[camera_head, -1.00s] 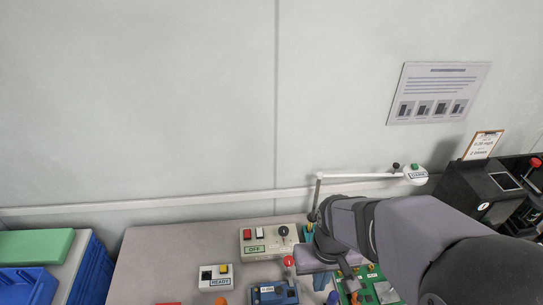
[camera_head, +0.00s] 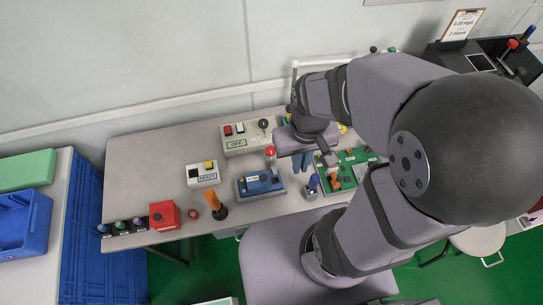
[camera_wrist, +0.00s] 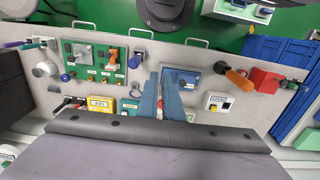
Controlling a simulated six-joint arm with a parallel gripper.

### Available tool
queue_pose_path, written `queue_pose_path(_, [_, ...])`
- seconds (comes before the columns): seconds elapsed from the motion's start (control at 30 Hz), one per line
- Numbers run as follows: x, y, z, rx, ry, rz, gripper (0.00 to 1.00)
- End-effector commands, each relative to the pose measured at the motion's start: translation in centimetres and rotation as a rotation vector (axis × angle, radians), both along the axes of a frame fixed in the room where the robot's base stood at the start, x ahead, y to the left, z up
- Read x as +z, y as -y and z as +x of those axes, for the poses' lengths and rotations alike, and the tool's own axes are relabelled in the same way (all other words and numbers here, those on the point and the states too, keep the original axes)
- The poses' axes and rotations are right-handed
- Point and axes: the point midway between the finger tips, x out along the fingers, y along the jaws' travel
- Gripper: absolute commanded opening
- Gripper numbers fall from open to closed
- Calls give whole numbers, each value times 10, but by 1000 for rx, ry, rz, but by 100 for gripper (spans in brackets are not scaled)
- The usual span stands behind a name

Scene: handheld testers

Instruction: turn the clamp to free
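My gripper (camera_head: 301,163) is above the bench, between the blue box and the green board. Its two blue fingers also show in the wrist view (camera_wrist: 161,90); they are apart, with a narrow gap and nothing visibly held. The green board (camera_head: 353,160) carries an orange handle (camera_wrist: 114,56), a grey plate and small labels. A blue-knobbed device (camera_head: 313,183) stands just below the fingertips in the head view. No label reading clamp or free is legible, so I cannot tell which part is the clamp.
A control box reading OFF (camera_head: 250,137) and a READY box (camera_head: 202,173) stand to the left. An orange handle (camera_head: 216,205) and a red box (camera_head: 164,215) are near the front edge. Blue crates (camera_head: 80,230) stand farther left. My arm covers the bench's right side.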

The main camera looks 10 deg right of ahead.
Motion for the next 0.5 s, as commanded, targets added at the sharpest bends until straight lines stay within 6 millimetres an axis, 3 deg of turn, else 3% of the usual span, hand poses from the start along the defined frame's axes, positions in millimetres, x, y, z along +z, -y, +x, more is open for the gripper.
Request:
queue_pose_path(0.03, [-1, 0, 0, -6, 0, 1, 19])
queue_pose_path(0.13, [-6, -1, 4, -59, -3, 13, 43])
queue_pose_path(0.17, [-8, -2, 6, -91, -4, 19, 46])
queue_pose_path(0.37, [-38, -8, 37, -505, -30, 104, 46])
queue_pose_path(0.5, [-67, -11, 71, -936, -76, 189, 46])
